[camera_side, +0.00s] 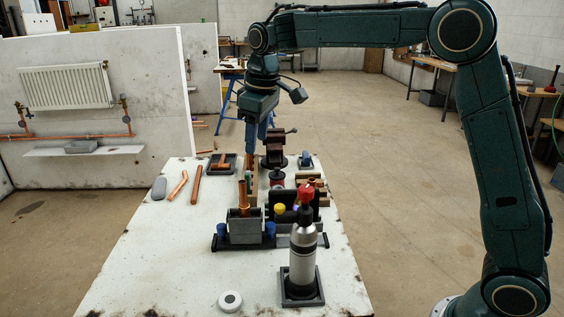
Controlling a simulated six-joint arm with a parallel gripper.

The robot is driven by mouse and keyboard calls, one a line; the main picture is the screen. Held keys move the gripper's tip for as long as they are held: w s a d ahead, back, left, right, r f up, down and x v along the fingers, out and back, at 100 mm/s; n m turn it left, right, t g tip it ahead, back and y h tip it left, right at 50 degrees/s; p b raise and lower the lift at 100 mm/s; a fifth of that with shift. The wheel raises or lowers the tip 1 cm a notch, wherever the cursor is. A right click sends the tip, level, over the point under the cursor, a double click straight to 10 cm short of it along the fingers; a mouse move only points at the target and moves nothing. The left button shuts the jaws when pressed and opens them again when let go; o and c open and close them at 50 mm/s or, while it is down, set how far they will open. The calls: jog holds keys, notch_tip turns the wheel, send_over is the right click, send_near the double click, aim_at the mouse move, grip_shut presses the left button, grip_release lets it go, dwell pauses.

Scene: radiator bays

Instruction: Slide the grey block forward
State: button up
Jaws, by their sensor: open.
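More than one grey block is in view, and I cannot tell which one the task names. One grey block (245,230) stands in a dark rack (288,244) on the white table, with an upright copper pipe (243,194) at it. A smaller rounded grey block (159,188) lies alone near the table's left edge. My gripper (256,146) is open and points down over the far middle of the table, behind the rack. Its fingertips are partly lost among the objects there, and I cannot tell if they touch anything.
A silver bottle with a red top (302,252) stands in a square base at the front right. A vise (274,148) and a dark tray (222,165) are at the back. Copper pipes (197,184) lie at left. A white roll (230,301) is in front; the front left is clear.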

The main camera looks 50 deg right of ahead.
jog(key=w+a+f+n, duration=0.1)
jog(key=w+a+f, duration=0.1)
jog(key=w+f, duration=0.45)
jog(key=n+g, duration=0.1)
jog(key=g, duration=0.1)
send_over(221, 226)
notch_tip(221, 226, down, 8)
jog(key=shift+a, duration=0.15)
jog(key=shift+s+f, duration=0.1)
jog(key=shift+f, duration=0.1)
jog(key=shift+f, duration=6.8)
grip_shut()
